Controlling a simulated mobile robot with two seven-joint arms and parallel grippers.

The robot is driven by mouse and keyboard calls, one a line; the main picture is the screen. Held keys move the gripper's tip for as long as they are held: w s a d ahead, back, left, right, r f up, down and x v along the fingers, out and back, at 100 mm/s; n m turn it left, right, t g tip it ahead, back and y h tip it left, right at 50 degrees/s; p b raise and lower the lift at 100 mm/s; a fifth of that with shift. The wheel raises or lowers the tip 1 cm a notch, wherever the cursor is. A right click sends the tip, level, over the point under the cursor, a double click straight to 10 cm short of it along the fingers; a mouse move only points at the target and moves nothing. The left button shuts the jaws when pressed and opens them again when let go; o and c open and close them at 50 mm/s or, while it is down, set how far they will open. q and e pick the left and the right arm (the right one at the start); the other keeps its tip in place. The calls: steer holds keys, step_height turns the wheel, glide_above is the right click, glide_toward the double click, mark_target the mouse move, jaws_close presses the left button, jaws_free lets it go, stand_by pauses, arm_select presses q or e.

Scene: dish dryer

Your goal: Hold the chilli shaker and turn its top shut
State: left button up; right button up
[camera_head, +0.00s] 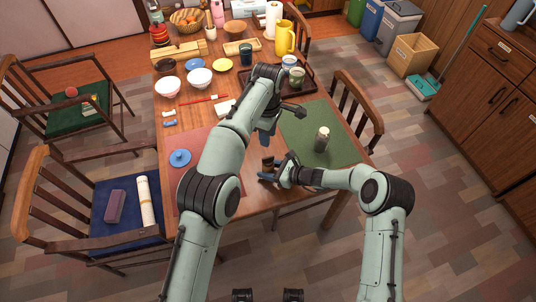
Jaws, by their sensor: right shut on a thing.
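My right gripper (268,172) is low over the near part of the table, between the red mat and the green mat. It is shut on a small brown thing (267,162), which I take to be the chilli shaker; the fingers hide much of it, and its top is too small to read. My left gripper (267,139) points down just above and behind it, apart from it as far as I can see. Whether the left jaws are open is unclear. A second shaker (322,139), dark with a pale top, stands upright on the green mat, to the right.
The green mat (305,120) lies right and the red mat (195,140) left, with a blue lidded thing (180,157) on it. Bowls (199,77), a yellow jug (284,38) and a dark tray with cups (303,87) stand farther back. Chairs (358,105) flank the table.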

mark_target(268, 157)
arm_select(q)
step_height(268, 157, down, 11)
steer(key=n, duration=0.8)
steer(key=shift+f+n, duration=0.1)
steer(key=shift+n, duration=0.2)
jaws_close()
